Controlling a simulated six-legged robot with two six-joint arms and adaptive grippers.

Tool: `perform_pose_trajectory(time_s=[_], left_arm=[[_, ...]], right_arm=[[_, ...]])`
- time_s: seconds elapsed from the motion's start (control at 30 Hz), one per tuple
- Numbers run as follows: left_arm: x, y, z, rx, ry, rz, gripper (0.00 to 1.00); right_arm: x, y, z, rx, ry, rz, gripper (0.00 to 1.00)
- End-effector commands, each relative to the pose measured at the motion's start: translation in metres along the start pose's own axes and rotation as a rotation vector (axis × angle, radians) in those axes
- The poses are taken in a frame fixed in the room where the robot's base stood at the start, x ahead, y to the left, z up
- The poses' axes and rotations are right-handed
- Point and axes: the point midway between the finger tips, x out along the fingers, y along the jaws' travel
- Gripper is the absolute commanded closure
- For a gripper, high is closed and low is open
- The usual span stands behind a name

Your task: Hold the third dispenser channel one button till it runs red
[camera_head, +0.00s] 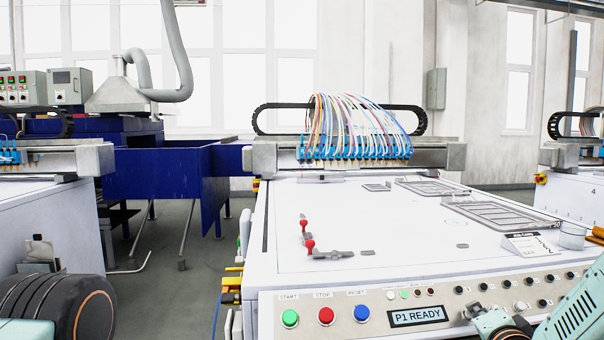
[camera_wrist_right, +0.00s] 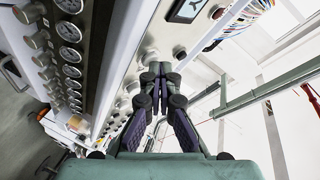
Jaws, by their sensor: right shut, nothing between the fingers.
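The middle gantry machine's white front panel (camera_head: 270,320) carries a display (camera_head: 418,316) reading "P1 READY" and green START (camera_head: 290,318), red STOP (camera_head: 326,316) and blue RESET (camera_head: 361,313) buttons. A row of small dark round buttons (camera_head: 507,284) runs right of the display; their channel labels are too small to read. My right gripper (camera_head: 472,311) is shut and empty, close to the panel right of the display. In the right wrist view, its closed fingertips (camera_wrist_right: 156,70) point at the panel; contact cannot be told. My left gripper is not in view.
Multicoloured tubes (camera_head: 350,120) feed the nozzle gantry above the white bed. Red-knobbed clamps (camera_head: 310,245), metal frames (camera_head: 495,212) and a clear cup (camera_head: 572,235) sit on the bed. Several gauges (camera_wrist_right: 69,31) line a dark panel in the wrist view. Other machines stand left and right.

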Motion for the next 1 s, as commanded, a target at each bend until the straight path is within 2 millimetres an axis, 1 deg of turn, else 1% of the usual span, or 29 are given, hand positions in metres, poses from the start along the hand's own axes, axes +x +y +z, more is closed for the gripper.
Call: perform_pose_trajectory(time_s=[0.33,0.73,1.0], left_arm=[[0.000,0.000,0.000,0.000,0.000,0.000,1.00],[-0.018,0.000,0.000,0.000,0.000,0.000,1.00],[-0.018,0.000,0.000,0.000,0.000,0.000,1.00]], right_arm=[[0.000,0.000,0.000,0.000,-0.001,0.002,1.00],[-0.012,-0.009,-0.009,0.000,-0.001,0.002,1.00],[-0.013,-0.009,-0.009,0.000,-0.001,0.001,1.00]])
